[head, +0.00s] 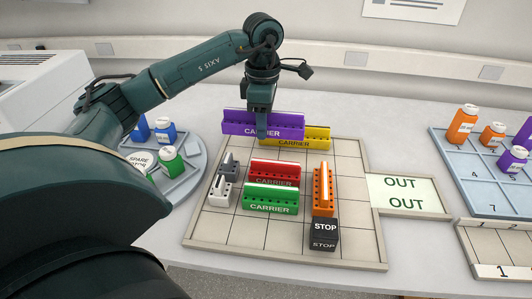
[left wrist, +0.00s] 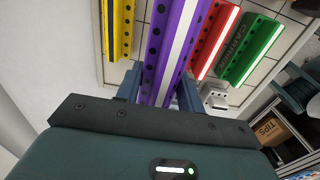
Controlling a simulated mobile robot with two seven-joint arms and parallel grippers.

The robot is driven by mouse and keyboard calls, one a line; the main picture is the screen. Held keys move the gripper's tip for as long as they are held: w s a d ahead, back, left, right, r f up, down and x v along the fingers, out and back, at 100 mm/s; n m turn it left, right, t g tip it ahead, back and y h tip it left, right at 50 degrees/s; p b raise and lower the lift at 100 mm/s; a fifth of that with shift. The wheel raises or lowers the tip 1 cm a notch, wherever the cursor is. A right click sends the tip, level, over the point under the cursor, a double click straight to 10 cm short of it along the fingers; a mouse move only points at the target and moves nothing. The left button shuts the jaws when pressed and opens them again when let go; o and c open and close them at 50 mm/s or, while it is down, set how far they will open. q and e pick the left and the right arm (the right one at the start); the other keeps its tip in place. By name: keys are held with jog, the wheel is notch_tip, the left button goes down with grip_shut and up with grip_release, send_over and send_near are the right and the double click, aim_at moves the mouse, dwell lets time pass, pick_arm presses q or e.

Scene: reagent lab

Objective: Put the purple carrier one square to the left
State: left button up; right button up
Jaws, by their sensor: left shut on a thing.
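The purple carrier (head: 236,123) is a long block with a row of holes, at the far edge of the gridded board (head: 345,160). My left gripper (head: 262,133) comes down on it from above and is shut on it. In the left wrist view the purple carrier (left wrist: 172,45) runs up between the gripper's two fingers (left wrist: 160,90). My right gripper is not in view.
A red carrier (head: 275,172), green carrier (head: 270,199), orange carrier (head: 323,195), black STOP block (head: 323,234), and grey (head: 230,165) and white (head: 220,192) blocks stand on the board. A round bottle tray (head: 190,183) is left. An OUT plate (head: 405,195) adjoins the right side.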

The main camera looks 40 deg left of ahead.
pick_arm(q)
notch_tip(320, 180, down, 8)
jog(key=shift+r+p, duration=0.1)
jog(key=shift+p, duration=0.2)
jog(key=o, duration=1.1)
notch_tip(320, 180, up, 12)
jog(key=shift+r, duration=0.1)
dwell(0.5)
